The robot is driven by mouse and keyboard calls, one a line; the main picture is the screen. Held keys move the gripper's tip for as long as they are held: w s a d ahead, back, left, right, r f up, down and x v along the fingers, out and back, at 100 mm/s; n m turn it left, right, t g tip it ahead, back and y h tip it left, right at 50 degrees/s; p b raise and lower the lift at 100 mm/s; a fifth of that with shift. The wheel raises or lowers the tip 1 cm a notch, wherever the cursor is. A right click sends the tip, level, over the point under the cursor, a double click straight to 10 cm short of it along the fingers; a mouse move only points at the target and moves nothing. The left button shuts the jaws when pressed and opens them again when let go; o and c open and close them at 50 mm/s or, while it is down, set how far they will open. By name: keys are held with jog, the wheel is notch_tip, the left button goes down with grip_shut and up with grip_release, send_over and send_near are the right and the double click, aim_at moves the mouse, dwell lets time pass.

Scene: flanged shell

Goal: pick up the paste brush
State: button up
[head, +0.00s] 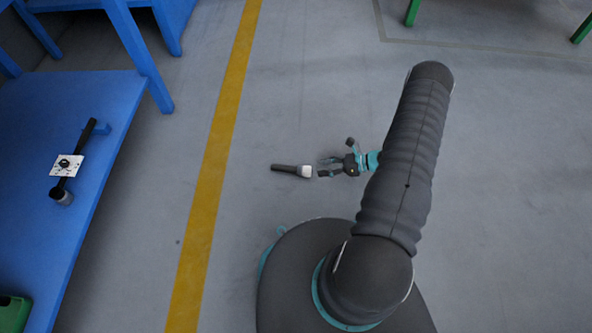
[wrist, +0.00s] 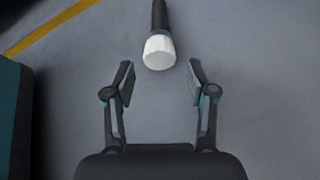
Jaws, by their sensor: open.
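The paste brush (head: 292,170) has a dark handle and a pale, whitish head. In the head view it appears over the grey floor, just left of my gripper (head: 330,167), with its pale head toward the fingers. In the wrist view the brush's white end (wrist: 159,52) points toward me, centred ahead of the gap between the fingers, and the dark handle runs away past the top edge. My gripper (wrist: 160,82) is open and empty. The brush is beyond the fingertips, and I see no contact.
A blue table (head: 105,95) stands at the left, bearing a dark tool (head: 88,135) with a white square card. A green box (head: 14,312) sits at its near corner. A yellow line (head: 215,150) crosses the floor. The floor around the brush is clear.

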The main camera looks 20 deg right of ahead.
aim_at(305, 169)
jog(key=shift+x, duration=3.85)
jog(key=shift+c, duration=0.2)
jog(key=shift+r, duration=0.1)
jog(key=c, duration=1)
